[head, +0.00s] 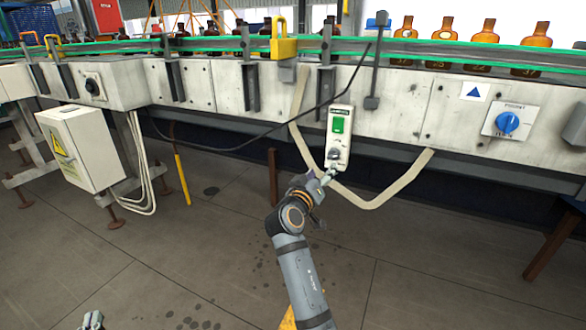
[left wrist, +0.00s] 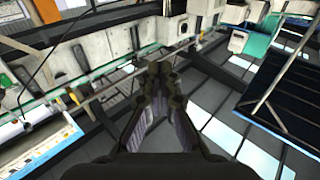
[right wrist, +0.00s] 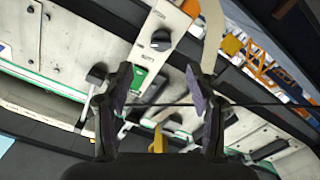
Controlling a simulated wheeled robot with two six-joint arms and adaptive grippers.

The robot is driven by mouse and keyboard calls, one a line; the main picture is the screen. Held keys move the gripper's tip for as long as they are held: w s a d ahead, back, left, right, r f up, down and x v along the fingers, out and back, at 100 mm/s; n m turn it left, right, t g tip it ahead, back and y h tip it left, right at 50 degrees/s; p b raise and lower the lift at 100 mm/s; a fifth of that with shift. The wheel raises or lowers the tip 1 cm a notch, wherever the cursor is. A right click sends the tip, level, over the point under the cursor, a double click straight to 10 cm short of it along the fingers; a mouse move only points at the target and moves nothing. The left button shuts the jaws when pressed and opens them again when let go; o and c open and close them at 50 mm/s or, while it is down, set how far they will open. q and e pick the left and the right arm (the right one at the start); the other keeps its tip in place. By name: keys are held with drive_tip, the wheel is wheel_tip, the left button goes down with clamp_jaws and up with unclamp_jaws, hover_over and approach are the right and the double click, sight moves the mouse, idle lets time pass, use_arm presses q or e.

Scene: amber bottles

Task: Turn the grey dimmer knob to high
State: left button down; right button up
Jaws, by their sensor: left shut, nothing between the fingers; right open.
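The grey dimmer knob (head: 334,154) sits low on a pale upright control box (head: 344,142), below a green switch (head: 338,125). In the right wrist view the dark grey knob (right wrist: 160,40) shows above and beyond the fingertips. My right gripper (head: 327,178) is open and empty, just below the box in the head view. It appears apart from the knob, though the exact gap is hard to tell. The knob's pointer and markings are too small to read. My left gripper (head: 92,320) is shut and empty at the lower left, far from the box; its closed fingers show in the left wrist view (left wrist: 165,75).
A blue knob (head: 507,122) is on the conveyor side at right, and a black knob (head: 92,86) at left. Amber bottles (head: 446,28) stand on the conveyor. A pale bent conduit (head: 385,195) runs around the control box. A white cabinet (head: 80,150) stands left. The front floor is mostly clear.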

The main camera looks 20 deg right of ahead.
sight(332, 157)
drive_tip(key=b+x, duration=0.1)
drive_tip(key=x, duration=0.4)
drive_tip(key=shift+w+d, duration=0.1)
drive_tip(key=shift+w, duration=0.05)
use_arm(q)
drive_tip(key=s+r+t+h, duration=0.1)
drive_tip(key=r+t, duration=0.3)
drive_tip(key=r, duration=0.4)
drive_tip(key=s+r+m+t+h+b, duration=0.1)
drive_tip(key=s+r+t, duration=0.3)
drive_tip(key=r, duration=0.5)
drive_tip(key=shift+s+d+r+m+t, duration=0.15)
drive_tip(key=shift+s+r+m+t, duration=0.05)
drive_tip(key=shift+m+t, duration=0.1)
use_arm(e)
drive_tip(key=x, duration=0.5)
drive_tip(key=shift+w+f, duration=0.1)
drive_tip(key=c, duration=1.2)
